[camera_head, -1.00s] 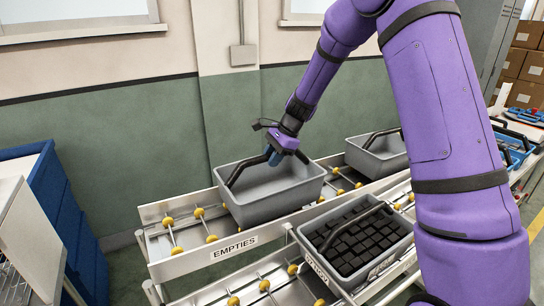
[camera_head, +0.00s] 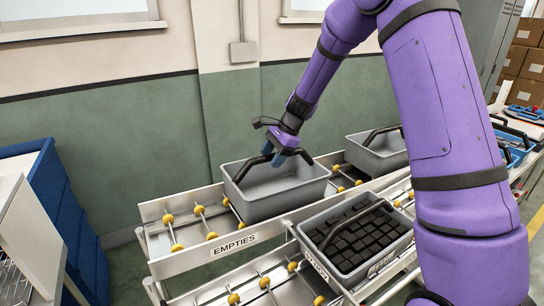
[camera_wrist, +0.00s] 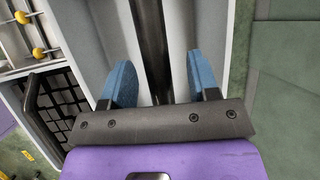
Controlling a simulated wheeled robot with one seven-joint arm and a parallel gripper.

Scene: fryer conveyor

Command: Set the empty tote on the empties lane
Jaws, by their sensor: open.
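The empty grey tote (camera_head: 275,205) sits level on the roller lane marked EMPTIES (camera_head: 233,245), toward that lane's middle. Its inside is bare. Its dark handle stands up over the tote. My gripper (camera_head: 275,158) is at the top of this handle, pointing down. In the wrist view the blue fingers of my gripper (camera_wrist: 160,82) are spread apart, with the dark handle bar (camera_wrist: 152,40) running between them. The bar touches neither finger visibly. The tote's grey inside shows beyond them.
A second grey tote (camera_head: 372,160) stands farther right on the same lane. A grey tote filled with dark blocks (camera_head: 345,262) is on the nearer lane. The left end of the empties lane (camera_head: 175,238) is bare rollers. A blue cabinet (camera_head: 75,215) stands at left.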

